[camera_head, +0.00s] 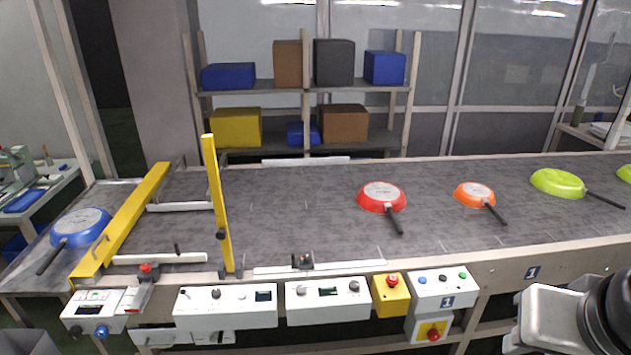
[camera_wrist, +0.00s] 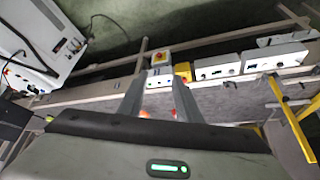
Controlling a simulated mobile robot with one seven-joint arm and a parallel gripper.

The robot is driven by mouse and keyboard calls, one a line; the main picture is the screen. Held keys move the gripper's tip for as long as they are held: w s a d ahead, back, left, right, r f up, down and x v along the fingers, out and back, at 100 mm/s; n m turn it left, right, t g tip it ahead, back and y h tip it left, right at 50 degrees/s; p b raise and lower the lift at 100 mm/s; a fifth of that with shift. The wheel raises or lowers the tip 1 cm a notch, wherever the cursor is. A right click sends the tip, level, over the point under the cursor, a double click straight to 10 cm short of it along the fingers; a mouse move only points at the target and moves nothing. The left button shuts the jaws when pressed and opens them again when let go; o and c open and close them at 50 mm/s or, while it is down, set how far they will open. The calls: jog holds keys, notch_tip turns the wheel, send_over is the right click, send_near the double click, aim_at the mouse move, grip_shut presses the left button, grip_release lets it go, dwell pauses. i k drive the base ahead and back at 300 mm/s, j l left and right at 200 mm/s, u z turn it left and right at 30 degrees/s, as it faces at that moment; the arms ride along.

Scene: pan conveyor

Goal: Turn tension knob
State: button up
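Several control boxes with knobs line the conveyor's front edge; I cannot read which knob is the tension knob. In the head view, the middle white box (camera_head: 328,312) has a dark knob (camera_head: 353,286) right of its display and another knob left of it. The white box to its left (camera_head: 225,312) has knobs and a dark display. The far-left box (camera_head: 92,312) has a black and a blue knob (camera_head: 102,331) on its front. In the wrist view, my gripper (camera_wrist: 158,92) is open, with nothing visible between its fingers, apart from the white boxes (camera_wrist: 217,67).
Pans, including a red one (camera_head: 381,196) and a blue one (camera_head: 80,228), lie on the conveyor belt (camera_head: 300,220). A yellow post (camera_head: 216,200) and yellow beam (camera_head: 122,220) stand at the left. A yellow emergency-stop box (camera_head: 391,295) sits beside the middle box.

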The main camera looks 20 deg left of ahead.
aim_at(75, 333)
jog(key=u, duration=2.6)
jog(key=i+u, duration=0.35)
jog(key=i+l+u, duration=0.15)
jog(key=u, duration=0.2)
jog(key=i+l+u, duration=0.2)
jog(key=u, duration=0.15)
jog(key=i+l+u, duration=0.1)
jog(key=i+l, duration=0.6)
